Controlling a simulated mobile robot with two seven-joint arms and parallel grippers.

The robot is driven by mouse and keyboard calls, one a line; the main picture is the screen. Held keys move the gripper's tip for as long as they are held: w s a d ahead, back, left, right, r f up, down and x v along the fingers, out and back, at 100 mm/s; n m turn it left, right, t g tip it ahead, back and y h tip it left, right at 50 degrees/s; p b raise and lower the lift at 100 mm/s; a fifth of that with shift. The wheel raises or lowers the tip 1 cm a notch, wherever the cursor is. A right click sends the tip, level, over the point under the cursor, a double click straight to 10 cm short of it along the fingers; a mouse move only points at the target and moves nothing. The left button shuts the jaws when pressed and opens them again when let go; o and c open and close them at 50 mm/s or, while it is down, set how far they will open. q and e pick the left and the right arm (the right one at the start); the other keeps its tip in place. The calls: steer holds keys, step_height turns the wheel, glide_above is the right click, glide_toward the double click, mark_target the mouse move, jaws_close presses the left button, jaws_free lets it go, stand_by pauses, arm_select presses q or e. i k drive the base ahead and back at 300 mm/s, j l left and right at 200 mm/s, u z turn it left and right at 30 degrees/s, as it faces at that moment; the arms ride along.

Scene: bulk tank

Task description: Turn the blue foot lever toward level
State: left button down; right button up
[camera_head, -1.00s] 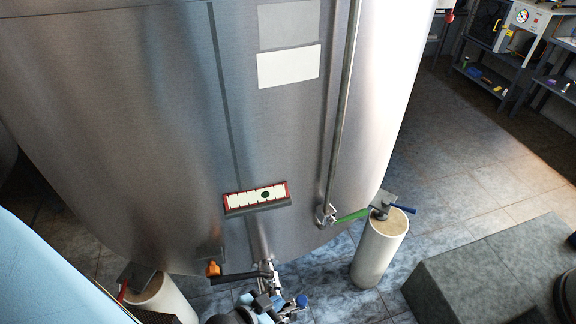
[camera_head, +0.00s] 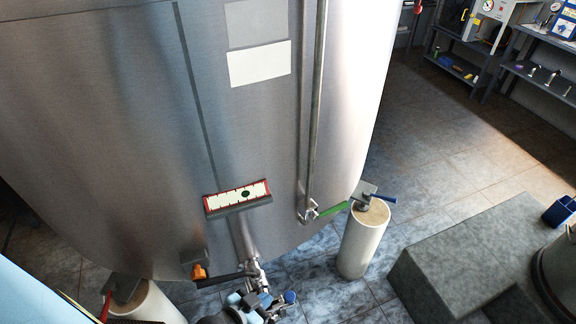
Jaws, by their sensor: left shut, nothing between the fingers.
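The blue foot lever (camera_head: 383,199) sits on top of the pale cylindrical foot (camera_head: 363,243) at the tank's right, by a grey plate. It points right and looks slightly tilted down at its outer end. My left gripper (camera_head: 264,301) is at the bottom centre, in front of the tank's outlet fittings, well left of and below the lever and apart from it. Its fingers are shut with nothing seen between them; fine detail is hard to make out. My right gripper is not in view.
The steel tank (camera_head: 130,130) fills the left and middle. A green handle (camera_head: 333,209) is close left of the blue lever. A red lever (camera_head: 105,306) is on the left foot. A grey block (camera_head: 455,260) stands at right. Shelves (camera_head: 460,70) are behind; floor between is clear.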

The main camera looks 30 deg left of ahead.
mark_target(386, 198)
steer(key=i+l+u, duration=0.1)
steer(key=u, duration=0.35)
steer(key=i+l+u, duration=0.1)
steer(key=u, duration=0.3)
steer(key=l+u, duration=0.3)
steer(key=u, duration=0.15)
steer(key=i+l+u, duration=0.2)
steer(key=l, duration=0.35)
steer(key=l+u, duration=0.2)
steer(key=l, duration=1.1)
